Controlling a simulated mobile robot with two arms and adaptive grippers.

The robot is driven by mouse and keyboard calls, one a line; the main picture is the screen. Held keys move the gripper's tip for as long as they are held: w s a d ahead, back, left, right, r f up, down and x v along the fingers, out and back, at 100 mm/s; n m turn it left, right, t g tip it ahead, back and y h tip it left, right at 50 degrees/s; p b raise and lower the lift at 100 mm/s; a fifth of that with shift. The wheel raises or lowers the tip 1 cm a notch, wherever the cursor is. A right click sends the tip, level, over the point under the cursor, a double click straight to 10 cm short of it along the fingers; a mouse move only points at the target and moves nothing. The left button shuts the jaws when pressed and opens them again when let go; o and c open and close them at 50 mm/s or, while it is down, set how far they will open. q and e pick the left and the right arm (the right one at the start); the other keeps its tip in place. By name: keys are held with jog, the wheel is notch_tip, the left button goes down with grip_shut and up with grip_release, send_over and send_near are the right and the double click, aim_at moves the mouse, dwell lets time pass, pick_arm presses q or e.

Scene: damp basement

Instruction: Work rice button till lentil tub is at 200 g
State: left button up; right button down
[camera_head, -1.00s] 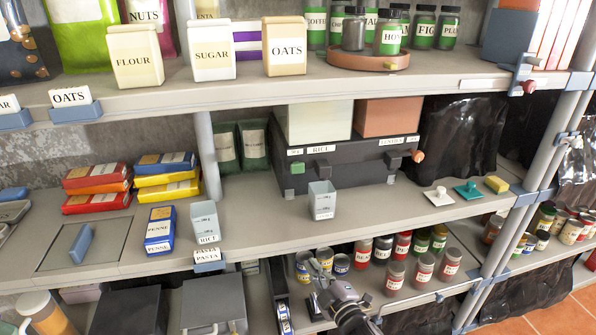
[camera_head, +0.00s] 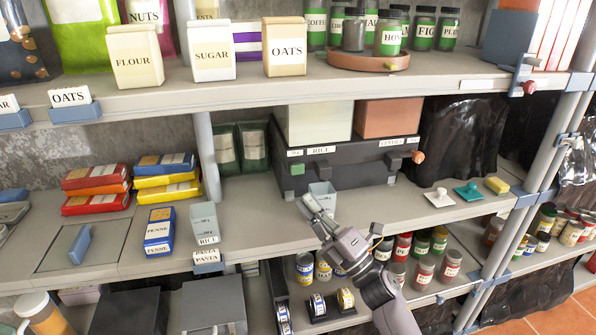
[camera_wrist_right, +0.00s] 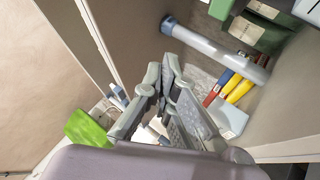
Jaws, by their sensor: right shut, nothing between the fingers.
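The dark dispenser (camera_head: 350,172) stands at the back of the middle shelf with a pale hopper (camera_head: 319,122) over its RICE label and a terracotta hopper (camera_head: 387,118) over its LENTILS label. A green button (camera_head: 297,168) sits on its left front and an orange one (camera_head: 417,157) on its right. A clear grey tub (camera_head: 324,189) stands in front; its label is hidden behind my right gripper (camera_head: 309,203), and its contents cannot be read. That gripper is shut and empty, below the green button and apart from it. Another tub (camera_head: 204,220), labelled RICE, stands left. My left gripper is out of view.
White (camera_head: 440,196) and teal (camera_head: 468,190) handled pieces and a yellow block (camera_head: 497,185) lie to the right. Cans and jars (camera_head: 423,268) stand on the shelf below. The upper shelf overhangs.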

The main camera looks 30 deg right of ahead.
aim_at(297, 168)
jog(key=shift+w, duration=0.1)
jog(key=w+d+b, duration=0.2)
jog(key=w+b, duration=0.1)
jog(key=w, duration=0.5)
jog(key=shift+w, duration=0.2)
dwell(1.3)
jog(key=shift+w+d+b, duration=0.1)
jog(key=shift+w+b, duration=0.25)
jog(key=shift+w, duration=0.1)
jog(key=shift+w+d+b, duration=0.15)
jog(key=shift+w+b, duration=0.3)
jog(key=shift+w, duration=0.15)
dwell(0.7)
jog(key=shift+s, duration=0.1)
jog(key=shift+s+a+p, duration=0.2)
jog(key=shift+s+p, duration=0.2)
jog(key=shift+s, duration=0.55)
jog(key=shift+s, duration=0.1)
